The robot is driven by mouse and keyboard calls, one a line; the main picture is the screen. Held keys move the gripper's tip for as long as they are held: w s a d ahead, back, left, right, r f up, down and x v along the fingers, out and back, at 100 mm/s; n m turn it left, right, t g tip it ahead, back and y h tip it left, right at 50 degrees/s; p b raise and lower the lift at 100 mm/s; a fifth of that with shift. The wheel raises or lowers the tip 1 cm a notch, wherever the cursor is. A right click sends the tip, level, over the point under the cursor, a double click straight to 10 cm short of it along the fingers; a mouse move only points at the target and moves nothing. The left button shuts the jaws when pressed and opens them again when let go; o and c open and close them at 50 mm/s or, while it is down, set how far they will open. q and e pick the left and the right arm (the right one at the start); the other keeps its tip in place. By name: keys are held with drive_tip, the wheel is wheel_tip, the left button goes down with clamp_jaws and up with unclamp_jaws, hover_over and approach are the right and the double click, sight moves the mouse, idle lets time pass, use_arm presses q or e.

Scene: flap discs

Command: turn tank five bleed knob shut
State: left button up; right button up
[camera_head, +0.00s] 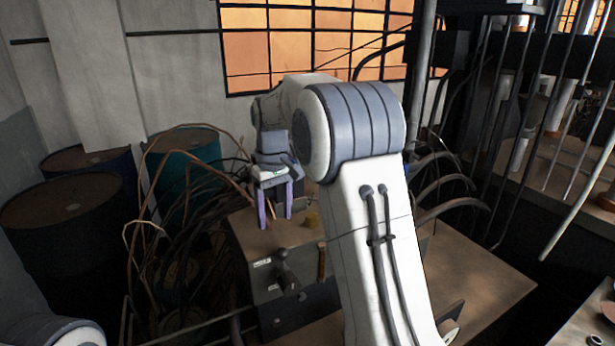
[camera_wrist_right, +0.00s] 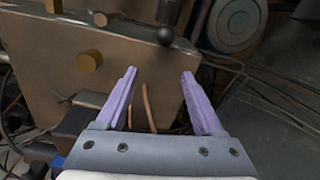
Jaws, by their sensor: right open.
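My right gripper (camera_head: 276,219) is open, its two lavender fingers pointing down above the left part of a brown metal box (camera_head: 300,245). In the right wrist view the gripper (camera_wrist_right: 160,74) has nothing between its fingertips. A brass knob (camera_head: 311,220) stands on the box to the right of the fingers; a round brass knob (camera_wrist_right: 90,60) shows left of them in the wrist view. A dark ball-ended lever (camera_head: 285,275) and an upright brass piece (camera_head: 322,262) are on the box front. I cannot tell which is the tank five bleed knob. My left gripper is out of view.
Tangled cables (camera_head: 175,215) crowd the space left of the box. A teal drum (camera_head: 187,155) and a dark drum (camera_head: 72,225) stand at the left. Small labels (camera_head: 262,263) on the box front are unreadable. A bench top (camera_head: 480,270) lies at the right.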

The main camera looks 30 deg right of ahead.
wheel_tip(320, 180, up, 6)
drive_tip(key=f+m+p, duration=0.1)
drive_tip(key=p, duration=0.3)
hover_over(312, 215)
wheel_tip(312, 215, down, 10)
drive_tip(key=p, duration=0.2)
drive_tip(key=shift+p, duration=0.3)
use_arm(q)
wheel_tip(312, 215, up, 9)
use_arm(e)
drive_tip(key=shift+m, duration=0.3)
clamp_jaws()
